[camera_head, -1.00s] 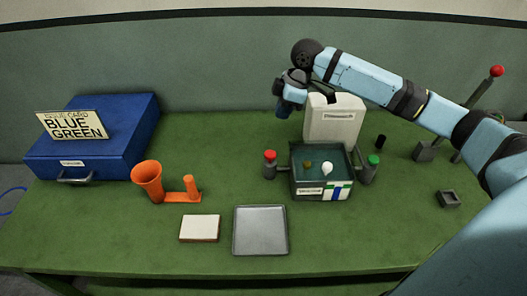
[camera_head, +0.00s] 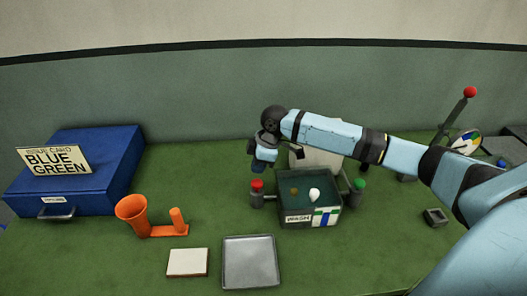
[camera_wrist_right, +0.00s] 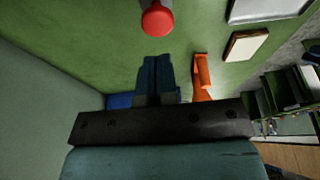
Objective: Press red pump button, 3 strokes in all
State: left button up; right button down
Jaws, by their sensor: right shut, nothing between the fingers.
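The red pump button (camera_head: 257,185) caps a short grey post at the left side of the wash box (camera_head: 298,219). It also shows in the right wrist view (camera_wrist_right: 157,20), beyond my fingertips. My right gripper (camera_head: 259,168) is shut and empty, with its fingers pointing down just above the red button in the head view. In the right wrist view the shut blue fingers (camera_wrist_right: 156,62) show apart from the button. A green button (camera_head: 359,184) stands at the box's right side. My left gripper is not in view.
A white container (camera_head: 318,158) stands behind the box, partly hidden by my right arm. A blue case (camera_head: 100,165) with a "BLUE GREEN" card stands far left.

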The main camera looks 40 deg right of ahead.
aim_at(258, 183)
jog(key=shift+f, duration=1.95)
jog(key=shift+f+p, duration=0.35)
jog(key=shift+f, duration=1.1)
jog(key=shift+r, duration=0.1)
notch_tip(258, 183, up, 5)
jog(key=p, duration=0.5)
jog(key=b+v, duration=0.1)
jog(key=v, duration=0.8)
